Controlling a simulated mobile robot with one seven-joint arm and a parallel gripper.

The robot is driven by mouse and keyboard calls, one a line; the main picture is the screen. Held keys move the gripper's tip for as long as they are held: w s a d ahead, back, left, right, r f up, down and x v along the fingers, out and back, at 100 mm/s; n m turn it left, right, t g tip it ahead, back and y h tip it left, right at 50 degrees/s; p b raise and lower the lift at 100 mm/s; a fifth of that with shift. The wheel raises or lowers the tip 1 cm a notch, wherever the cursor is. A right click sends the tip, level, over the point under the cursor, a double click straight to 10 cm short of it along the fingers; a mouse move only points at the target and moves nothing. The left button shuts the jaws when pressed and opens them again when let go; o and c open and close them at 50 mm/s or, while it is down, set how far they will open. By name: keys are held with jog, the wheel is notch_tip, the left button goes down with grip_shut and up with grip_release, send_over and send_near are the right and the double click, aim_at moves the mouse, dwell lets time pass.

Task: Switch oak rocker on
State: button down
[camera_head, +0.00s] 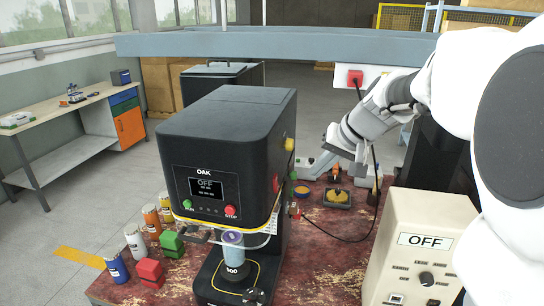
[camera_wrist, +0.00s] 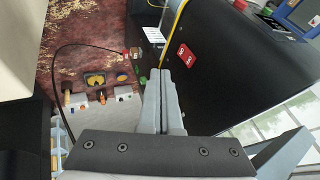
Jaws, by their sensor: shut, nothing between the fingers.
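The OAK machine (camera_head: 225,130) is a black seamer, and its front display (camera_head: 206,186) reads OFF. A red rocker (camera_head: 276,184) sits on its right side. The wrist view shows the rocker (camera_wrist: 186,56) with white marks on the black side wall; which way it is tipped I cannot tell. My gripper (camera_wrist: 163,75) is shut and empty, its fingertips a little left of the rocker in the wrist view, apparently apart from it. In the head view my gripper (camera_head: 302,170) is to the right of the machine, partly hard to make out.
A beige control box (camera_head: 425,215) with an OFF label stands at the right. Several coloured cans (camera_head: 152,220) and red and green blocks (camera_head: 150,270) stand at the left. A can marked 500 (camera_head: 233,260) is under the machine's head.

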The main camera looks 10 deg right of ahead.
aim_at(276, 183)
jog(key=w+a+f+p, duration=0.2)
jog(key=w+a+f, duration=0.3)
jog(key=a+f, duration=0.1)
jog(key=shift+w+f, duration=0.3)
jog(key=shift+f, duration=0.35)
jog(key=shift+w+a+r+b, duration=0.1)
jog(key=shift+a+r+b, duration=0.05)
jog(key=shift+r+b, duration=0.55)
dwell(0.5)
